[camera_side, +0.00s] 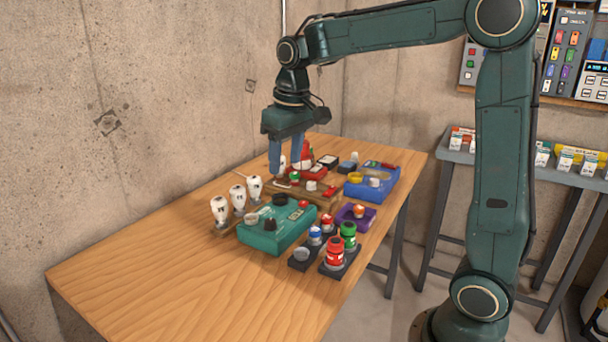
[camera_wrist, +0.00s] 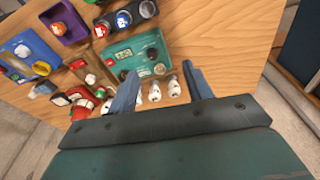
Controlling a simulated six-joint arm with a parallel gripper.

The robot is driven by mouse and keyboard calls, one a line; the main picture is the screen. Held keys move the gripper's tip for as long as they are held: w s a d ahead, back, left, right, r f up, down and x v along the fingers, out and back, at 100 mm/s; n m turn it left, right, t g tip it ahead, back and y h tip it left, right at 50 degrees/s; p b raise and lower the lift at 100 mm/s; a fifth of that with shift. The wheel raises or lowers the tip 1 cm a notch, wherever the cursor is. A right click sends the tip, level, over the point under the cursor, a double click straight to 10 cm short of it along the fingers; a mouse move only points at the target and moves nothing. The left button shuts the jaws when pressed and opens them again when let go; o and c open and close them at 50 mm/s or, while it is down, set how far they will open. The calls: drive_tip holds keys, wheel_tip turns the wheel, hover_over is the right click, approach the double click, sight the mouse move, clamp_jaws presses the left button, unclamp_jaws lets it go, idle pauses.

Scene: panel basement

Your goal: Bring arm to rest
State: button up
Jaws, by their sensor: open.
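My gripper (camera_side: 288,158) points down over the far part of the wooden table (camera_side: 130,272), above the wooden board (camera_side: 322,192) with small parts. It also shows in the wrist view (camera_wrist: 162,90), with its two blue fingers apart and nothing between them that I can see held. In the wrist view the teal box (camera_wrist: 135,54) and several white bulb-like pieces (camera_wrist: 174,88) lie below and beyond the fingers.
Around my gripper stand the blue box (camera_side: 372,185), a red device (camera_side: 304,158) and white bulb-like pieces (camera_side: 237,196). Red and green jars (camera_side: 335,252) stand nearer the right edge. The table's near left part is clear. A concrete wall (camera_side: 170,80) rises behind.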

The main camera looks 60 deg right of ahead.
drive_tip(key=s+a+f+t, duration=0.1)
drive_tip(key=s+a+t, duration=0.1)
drive_tip(key=s, duration=0.8)
drive_tip(key=s+a+f+n+t, duration=0.1)
drive_tip(key=s+a, duration=0.3)
drive_tip(key=s, duration=0.7)
drive_tip(key=shift+s+t, duration=0.3)
drive_tip(key=shift+t, duration=0.1)
